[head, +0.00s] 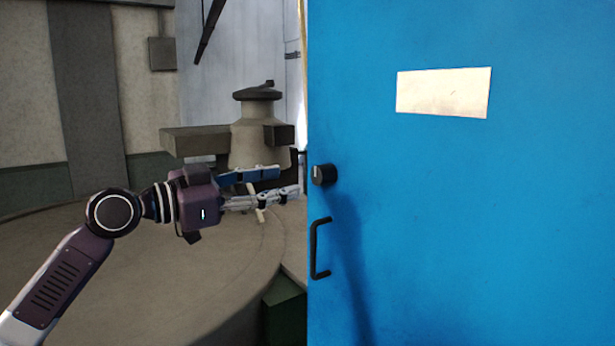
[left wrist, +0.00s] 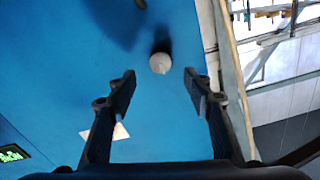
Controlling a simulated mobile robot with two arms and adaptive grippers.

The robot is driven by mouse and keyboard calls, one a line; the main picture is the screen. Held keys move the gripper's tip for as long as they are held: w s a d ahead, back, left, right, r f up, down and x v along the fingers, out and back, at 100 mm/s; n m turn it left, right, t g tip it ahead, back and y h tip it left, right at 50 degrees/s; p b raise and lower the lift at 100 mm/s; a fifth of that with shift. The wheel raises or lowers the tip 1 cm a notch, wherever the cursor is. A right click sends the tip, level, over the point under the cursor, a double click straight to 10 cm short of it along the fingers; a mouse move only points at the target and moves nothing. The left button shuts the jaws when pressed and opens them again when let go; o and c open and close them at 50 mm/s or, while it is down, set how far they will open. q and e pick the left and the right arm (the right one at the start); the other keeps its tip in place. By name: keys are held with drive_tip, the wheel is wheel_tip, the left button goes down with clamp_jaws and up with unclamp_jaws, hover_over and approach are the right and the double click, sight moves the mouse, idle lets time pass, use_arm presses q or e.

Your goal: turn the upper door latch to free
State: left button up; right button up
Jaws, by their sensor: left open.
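The upper door latch is a round black knob (head: 323,174) near the left edge of the blue door (head: 540,220). A light mark shows on its face, close to upright. In the left wrist view the knob (left wrist: 160,63) shows its pale round face and dark side. My left gripper (head: 288,181) is open and empty, just left of the knob in the head view. In the left wrist view the knob lies beyond the gap between the open fingertips (left wrist: 160,79), apart from both. My right gripper is not in view.
A black bar handle (head: 320,248) is on the door below the knob. A pale blank plate (head: 443,92) is higher up to the right. A grey machine (head: 258,135) and a broad round platform (head: 130,260) stand behind my left arm. A green-lit display (left wrist: 12,153) shows at lower left.

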sight(315, 177)
use_arm(q)
drive_tip(key=p+x, duration=0.3)
drive_tip(key=x, duration=0.3)
drive_tip(key=shift+w+d+r, duration=0.1)
drive_tip(key=shift+w+d, duration=0.3)
drive_tip(key=shift+d, duration=0.15)
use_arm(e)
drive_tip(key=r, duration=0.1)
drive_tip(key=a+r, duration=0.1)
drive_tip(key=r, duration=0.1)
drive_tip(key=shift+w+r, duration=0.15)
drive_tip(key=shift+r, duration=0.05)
use_arm(q)
drive_tip(key=shift+c, duration=0.3)
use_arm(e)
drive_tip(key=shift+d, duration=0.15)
use_arm(q)
drive_tip(key=c, duration=1.1)
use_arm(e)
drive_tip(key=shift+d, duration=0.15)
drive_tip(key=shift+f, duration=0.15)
